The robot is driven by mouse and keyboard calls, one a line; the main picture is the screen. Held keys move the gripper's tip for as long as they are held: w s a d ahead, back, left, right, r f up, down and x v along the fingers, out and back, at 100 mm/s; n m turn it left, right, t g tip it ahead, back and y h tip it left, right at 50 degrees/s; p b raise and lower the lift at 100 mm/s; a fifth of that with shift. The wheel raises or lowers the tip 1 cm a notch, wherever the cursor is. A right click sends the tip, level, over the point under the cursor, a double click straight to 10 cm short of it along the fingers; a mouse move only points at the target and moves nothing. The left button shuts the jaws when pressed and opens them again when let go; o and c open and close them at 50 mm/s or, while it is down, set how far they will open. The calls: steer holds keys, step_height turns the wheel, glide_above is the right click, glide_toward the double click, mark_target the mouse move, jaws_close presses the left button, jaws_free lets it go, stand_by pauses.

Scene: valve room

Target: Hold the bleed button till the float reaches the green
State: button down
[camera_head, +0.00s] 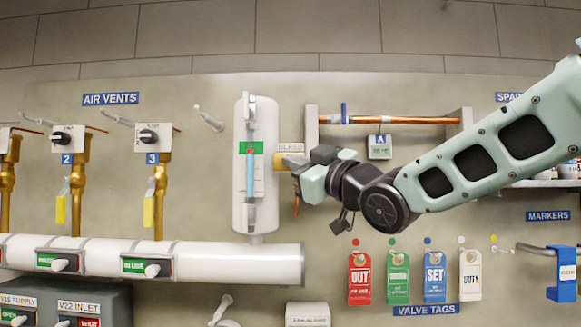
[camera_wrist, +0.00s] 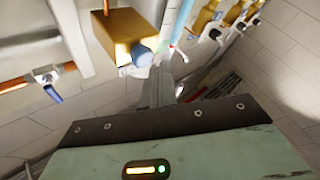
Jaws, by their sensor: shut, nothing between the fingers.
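The white sight gauge (camera_head: 240,195) stands upright on the wall, with a green band (camera_head: 257,147) near its upper half. A blue column (camera_head: 249,178) fills its tube up to about the band's lower edge; the float itself is too small to tell clearly. The brass bleed block (camera_head: 292,161) sits just right of the gauge under a BLEED label. In the wrist view the block (camera_wrist: 120,40) carries a round blue button (camera_wrist: 142,56). My gripper (camera_head: 299,172) is shut and empty, its fingertips (camera_wrist: 160,76) close to the button. I cannot tell whether they touch it.
A copper pipe (camera_head: 400,120) with a hanging tag runs right of the block. Several valve tags (camera_head: 397,278) hang below my arm. A thick white pipe (camera_head: 205,260) runs below the gauge, and brass air vents (camera_head: 160,200) stand at left.

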steer(key=shift+s, duration=0.1)
steer(key=s+b, duration=0.3)
steer(key=s, duration=0.2)
steer(key=shift+a+b, duration=0.1)
steer(key=shift+b, duration=0.25)
stand_by(3.3)
steer(key=s+m, duration=0.1)
steer(key=m, duration=0.4)
steer(key=s+m+p, duration=0.1)
steer(key=m, duration=0.5)
steer(key=s+m, duration=0.1)
steer(key=m, duration=0.5)
steer(key=shift+s+r+g, duration=0.15)
steer(key=shift+s+g, duration=0.2)
steer(key=shift+g, duration=0.05)
steer(key=shift+p, duration=0.3)
